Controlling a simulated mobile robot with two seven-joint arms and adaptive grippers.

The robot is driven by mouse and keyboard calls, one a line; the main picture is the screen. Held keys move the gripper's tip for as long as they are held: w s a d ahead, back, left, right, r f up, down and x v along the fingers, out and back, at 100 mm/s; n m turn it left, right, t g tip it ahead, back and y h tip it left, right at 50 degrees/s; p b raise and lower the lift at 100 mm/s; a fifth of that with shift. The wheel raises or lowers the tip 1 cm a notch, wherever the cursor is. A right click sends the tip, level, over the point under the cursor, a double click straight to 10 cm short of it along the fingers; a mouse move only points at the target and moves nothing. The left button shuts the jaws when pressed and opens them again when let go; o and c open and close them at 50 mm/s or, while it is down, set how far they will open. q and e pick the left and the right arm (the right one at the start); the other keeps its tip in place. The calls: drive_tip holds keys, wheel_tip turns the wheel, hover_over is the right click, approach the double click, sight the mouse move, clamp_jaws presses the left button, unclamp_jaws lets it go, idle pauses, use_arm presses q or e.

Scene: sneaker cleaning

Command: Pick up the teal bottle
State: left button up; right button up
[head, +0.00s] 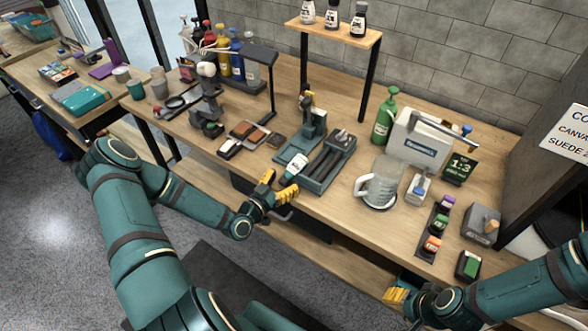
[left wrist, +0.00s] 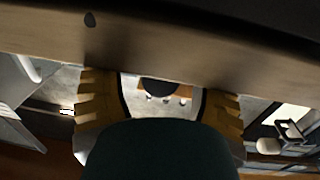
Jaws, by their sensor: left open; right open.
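A green, slightly teal bottle (head: 383,122) stands upright on the workbench, left of a white box. A smaller teal item with a white label (head: 296,162) lies at the left front of the dark tray; I cannot tell if it is a bottle. My left gripper (head: 281,185) is open and empty at the bench's front edge, close to that item and well short of the green bottle. In the left wrist view its yellow fingers (left wrist: 160,112) are spread, with the bench edge across the top. My right gripper (head: 397,292) is open, low in front of the bench.
A clear pitcher (head: 380,184) stands in front of the green bottle. The white box (head: 420,138) is right of it. The dark tray (head: 333,165) holds tools. A wooden shelf (head: 335,33) with small bottles stands behind. Several colored bottles (head: 222,52) stand at back left.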

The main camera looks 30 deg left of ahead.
use_arm(q)
drive_tip(key=shift+w, duration=0.4)
drive_tip(key=shift+o, duration=0.2)
clamp_jaws()
